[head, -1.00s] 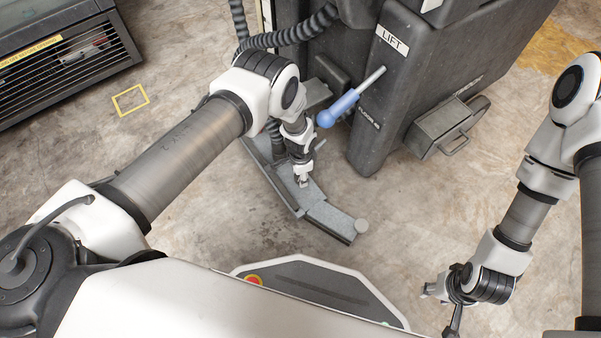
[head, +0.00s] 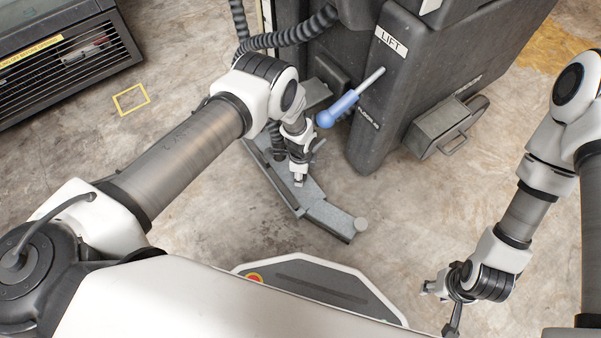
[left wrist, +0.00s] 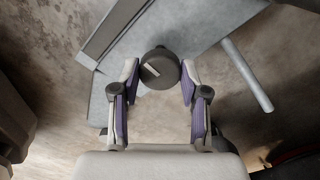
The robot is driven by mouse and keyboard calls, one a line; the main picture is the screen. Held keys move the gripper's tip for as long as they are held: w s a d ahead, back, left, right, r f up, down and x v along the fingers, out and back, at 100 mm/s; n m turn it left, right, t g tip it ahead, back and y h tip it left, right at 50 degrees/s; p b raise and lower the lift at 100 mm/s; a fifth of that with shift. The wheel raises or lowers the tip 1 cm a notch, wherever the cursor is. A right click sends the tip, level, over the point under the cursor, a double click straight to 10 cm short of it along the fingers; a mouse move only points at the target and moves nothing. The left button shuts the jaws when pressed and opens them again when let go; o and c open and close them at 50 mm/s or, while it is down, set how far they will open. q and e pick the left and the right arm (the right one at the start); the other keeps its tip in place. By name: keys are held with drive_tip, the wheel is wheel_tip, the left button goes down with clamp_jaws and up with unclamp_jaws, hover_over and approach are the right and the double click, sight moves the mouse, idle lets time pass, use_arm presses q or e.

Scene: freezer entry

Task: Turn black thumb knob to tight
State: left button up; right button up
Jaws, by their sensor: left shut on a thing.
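The black thumb knob (left wrist: 160,68) shows in the left wrist view, round, with a pale pointer line slanting from upper left to lower right. It sits on a grey metal bar (left wrist: 178,22). My left gripper (left wrist: 160,72) has its fingers on both sides of the knob and is shut on it. In the head view my left gripper (head: 299,180) points down at the same bar (head: 330,215), and the knob is hidden there. My right gripper (head: 441,303) is away at the lower right, its fingers apart and nothing seen between them.
A dark machine body (head: 415,90) with a LIFT label stands behind the bar. A blue-handled lever (head: 340,107) sticks out close to my left wrist. A ribbed hose (head: 290,35) runs behind the arm. Floor to the right is clear.

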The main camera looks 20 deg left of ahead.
use_arm(q)
drive_tip(key=o, duration=1.1)
drive_tip(key=shift+o, duration=0.2)
wheel_tip(320, 180, up, 12)
drive_tip(key=shift+a, duration=0.1)
